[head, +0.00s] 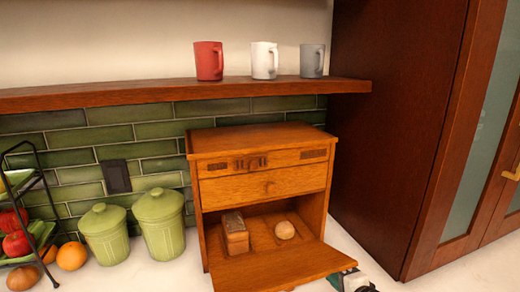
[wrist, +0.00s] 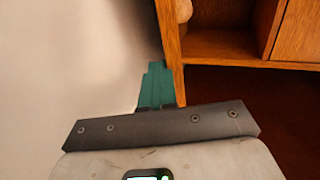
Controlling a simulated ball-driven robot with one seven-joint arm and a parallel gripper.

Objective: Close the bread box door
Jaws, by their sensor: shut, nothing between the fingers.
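The wooden bread box (head: 262,160) stands on the counter against the tiled wall. Its door (head: 280,262) is hinged at the bottom and folded down, open, toward me. A loaf (head: 236,238) and a round roll (head: 285,230) show inside the open compartment. My gripper (head: 345,279) is at the bottom edge of the head view, just right of the door's front right corner. In the wrist view my gripper's teal fingers (wrist: 157,84) are together and empty, close beside a wooden edge of the box (wrist: 171,50). I cannot tell whether they touch it.
Two green canisters (head: 103,234) (head: 160,222) and a fruit rack (head: 28,215) stand left of the box. A shelf (head: 150,92) with several mugs hangs above. A tall dark cabinet (head: 385,140) rises at the right. Some bare counter (head: 470,270) lies at the front right.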

